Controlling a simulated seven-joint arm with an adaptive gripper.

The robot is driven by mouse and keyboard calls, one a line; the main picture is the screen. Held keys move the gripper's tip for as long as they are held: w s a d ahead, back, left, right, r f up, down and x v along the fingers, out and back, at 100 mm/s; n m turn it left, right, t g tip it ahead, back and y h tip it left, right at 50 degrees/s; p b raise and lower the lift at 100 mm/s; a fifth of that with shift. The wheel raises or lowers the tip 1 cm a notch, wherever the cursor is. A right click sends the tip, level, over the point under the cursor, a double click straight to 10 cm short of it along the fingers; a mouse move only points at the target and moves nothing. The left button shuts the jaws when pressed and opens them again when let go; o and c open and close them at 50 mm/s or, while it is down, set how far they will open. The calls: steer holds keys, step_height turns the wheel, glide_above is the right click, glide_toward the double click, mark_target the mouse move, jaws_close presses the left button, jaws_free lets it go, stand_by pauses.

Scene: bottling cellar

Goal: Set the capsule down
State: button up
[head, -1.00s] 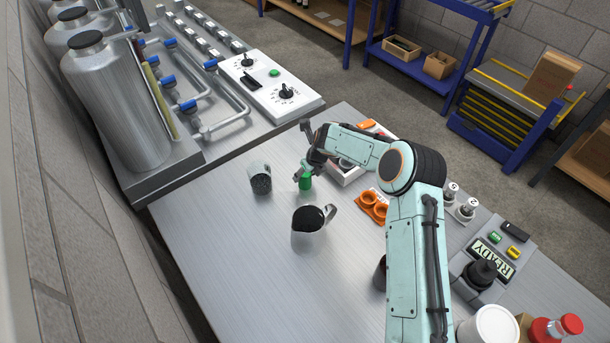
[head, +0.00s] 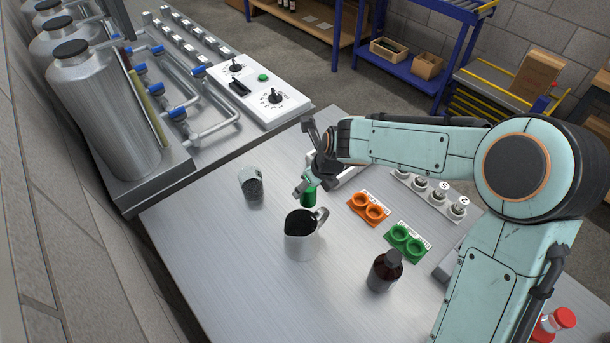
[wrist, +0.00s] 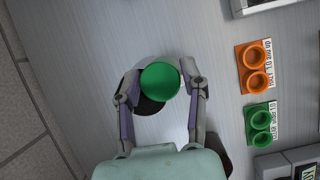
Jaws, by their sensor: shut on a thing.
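My gripper (head: 306,186) is shut on a green capsule (head: 308,198), which hangs upright below the fingers just behind the steel pitcher (head: 302,243). In the wrist view the capsule's round green top (wrist: 160,80) sits between the two fingers (wrist: 164,90). The dark mouth of the pitcher shows partly behind it there. Whether the capsule's bottom touches the table (head: 215,250) is hard to tell. Its lower end is close to the pitcher's rim and handle in the head view.
A grey cup (head: 250,186) stands left of my gripper. An orange two-ring holder (head: 368,208) and a green one (head: 407,241) lie to the right. A dark bottle (head: 384,272) stands at front right. The table's left front is clear.

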mark_target(310, 190)
steer(key=shift+s+d+r, duration=0.2)
steer(key=shift+s+r, duration=0.05)
steer(key=shift+s, duration=0.3)
step_height(310, 190, up, 11)
steer(key=s+d+f, duration=0.1)
steer(key=s+d, duration=0.3)
steer(key=d, duration=1)
steer(key=s+d, duration=0.4)
steer(key=d, duration=1)
steer(key=s+d, duration=0.5)
steer(key=s, duration=0.8)
steer(key=s+d, duration=0.5)
steer(key=s, duration=0.9)
step_height(310, 190, down, 23)
steer(key=shift+w+r, duration=0.1)
